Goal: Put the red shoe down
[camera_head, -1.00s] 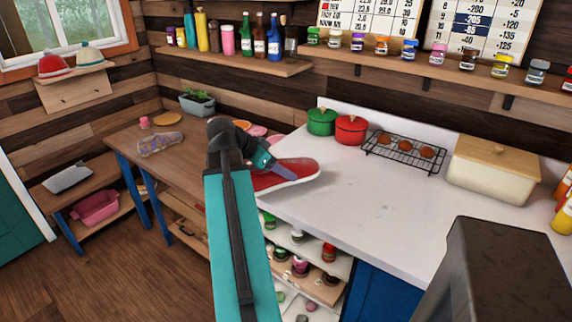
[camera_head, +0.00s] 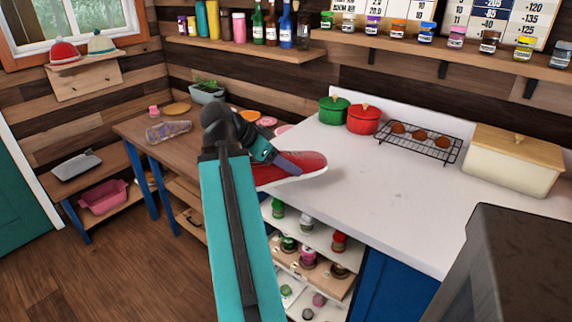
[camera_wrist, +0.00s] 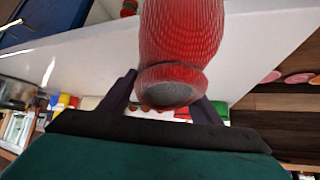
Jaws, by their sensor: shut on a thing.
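The red shoe (camera_head: 300,167) with a pale sole shows at the left end of the white counter (camera_head: 372,195) in the head view. My gripper (camera_head: 292,165) is shut on it, and my arm hides its left part. In the wrist view the red shoe (camera_wrist: 180,40) sits between the two dark fingers of my gripper (camera_wrist: 165,92), with a grey rounded patch at its near end. I cannot tell from these views whether its sole touches the counter.
A green pot (camera_head: 333,110) and a red pot (camera_head: 363,118) stand behind the shoe. A wire rack (camera_head: 418,142) and a cream bin (camera_head: 512,160) stand farther right. The counter's middle and front are clear. A wooden table (camera_head: 140,128) with a patterned item (camera_head: 168,131) is at left.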

